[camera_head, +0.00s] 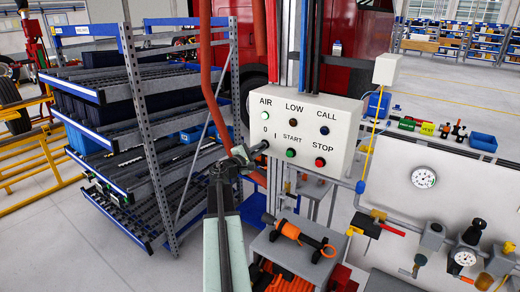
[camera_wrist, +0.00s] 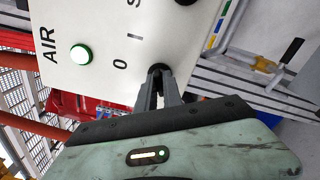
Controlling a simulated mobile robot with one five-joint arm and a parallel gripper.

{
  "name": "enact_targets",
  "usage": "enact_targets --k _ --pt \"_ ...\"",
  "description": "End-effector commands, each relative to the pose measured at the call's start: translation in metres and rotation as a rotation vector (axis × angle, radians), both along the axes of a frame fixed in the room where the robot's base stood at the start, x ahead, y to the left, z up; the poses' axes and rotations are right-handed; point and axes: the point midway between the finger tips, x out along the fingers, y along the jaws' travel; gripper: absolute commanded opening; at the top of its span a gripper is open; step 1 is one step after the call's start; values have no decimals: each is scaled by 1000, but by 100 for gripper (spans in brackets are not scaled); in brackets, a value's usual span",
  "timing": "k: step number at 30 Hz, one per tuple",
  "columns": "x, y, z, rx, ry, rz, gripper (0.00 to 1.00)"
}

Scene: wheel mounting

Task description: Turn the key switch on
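The key switch (camera_head: 262,146) is a black knob at the lower left of a white control box (camera_head: 338,124), beside the marks 0 and I. In the wrist view the dark key switch (camera_wrist: 158,69) shows at the tips of my fingers. My gripper (camera_head: 243,154) reaches the switch from the left. Its two dark fingers (camera_wrist: 160,84) come close together at the knob and look shut on it. The fingertips partly cover the knob, so its exact angle is hard to read.
The AIR lamp (camera_head: 265,115) glows pale green. The green START button (camera_head: 291,153) and red STOP button (camera_head: 320,162) sit to the right of the switch. A shelf rack (camera_head: 150,130) stands left of the arm. An orange-black tool (camera_head: 298,235) lies on a stand below.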

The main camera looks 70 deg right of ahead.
Motion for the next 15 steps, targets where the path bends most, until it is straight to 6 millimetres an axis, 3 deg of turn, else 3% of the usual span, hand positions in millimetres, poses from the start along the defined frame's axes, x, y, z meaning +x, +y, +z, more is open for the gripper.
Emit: enact_targets --k 1,2,11,15 --pt "-3 2 -2 3 -7 -8 22" --pt "-3 2 -2 3 -6 -7 30" --pt "-2 1 -1 1 -1 -3 30" --pt "1 9 -1 1 -1 -2 30"
